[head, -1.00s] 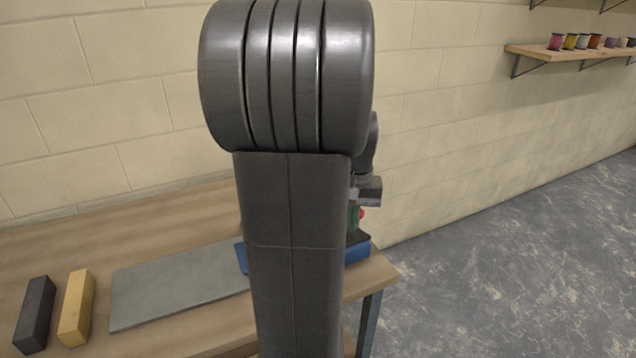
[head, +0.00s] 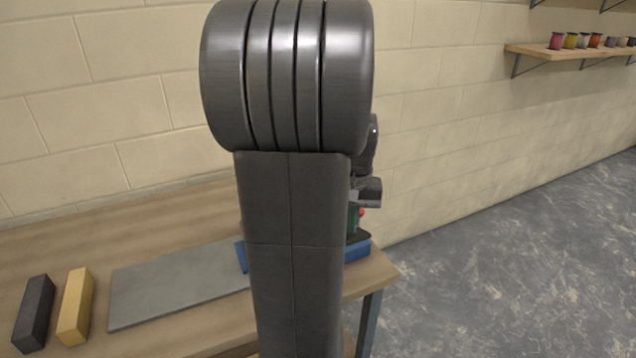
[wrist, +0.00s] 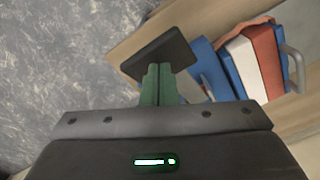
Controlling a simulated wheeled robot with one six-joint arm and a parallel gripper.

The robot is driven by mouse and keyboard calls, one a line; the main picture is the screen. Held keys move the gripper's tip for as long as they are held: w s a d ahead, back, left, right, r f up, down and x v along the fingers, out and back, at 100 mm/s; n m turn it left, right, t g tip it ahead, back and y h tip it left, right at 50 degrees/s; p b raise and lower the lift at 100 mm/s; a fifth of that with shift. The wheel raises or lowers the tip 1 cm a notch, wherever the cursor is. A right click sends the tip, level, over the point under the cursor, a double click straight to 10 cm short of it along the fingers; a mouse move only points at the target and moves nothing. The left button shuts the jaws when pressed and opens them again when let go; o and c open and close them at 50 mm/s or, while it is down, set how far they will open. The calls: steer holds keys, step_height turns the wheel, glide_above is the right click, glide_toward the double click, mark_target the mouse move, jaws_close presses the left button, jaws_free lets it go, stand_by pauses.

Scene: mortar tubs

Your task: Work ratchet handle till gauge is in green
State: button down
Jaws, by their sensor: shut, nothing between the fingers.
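My gripper (wrist: 158,84) shows in the wrist view with its two green fingers shut together and nothing between them. A dark flat plate (wrist: 160,54) lies just beyond the fingertips; I cannot tell whether they touch it. Right of it is a blue item (wrist: 212,68) beside blue, white and orange strips. In the head view my arm hides most of this spot; a blue piece (head: 356,251) and a small red part (head: 362,212) show at its right edge. I cannot make out a ratchet handle or a gauge reading.
A grey flat board (head: 175,285) lies on the wooden bench (head: 215,205). A yellow block (head: 75,306) and a dark block (head: 34,314) are at left. The floor (head: 500,270) at right is clear.

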steer(key=shift+f+b, duration=3.8)
steer(key=shift+f, duration=2.25)
step_height(320, 180, up, 13)
steer(key=p, duration=1.1)
steer(key=shift+f, duration=0.15)
step_height(320, 180, down, 8)
steer(key=b, duration=0.5)
steer(key=shift+r, duration=0.2)
step_height(320, 180, up, 8)
steer(key=p, duration=0.6)
steer(key=shift+p, duration=0.4)
steer(key=shift+f, duration=0.1)
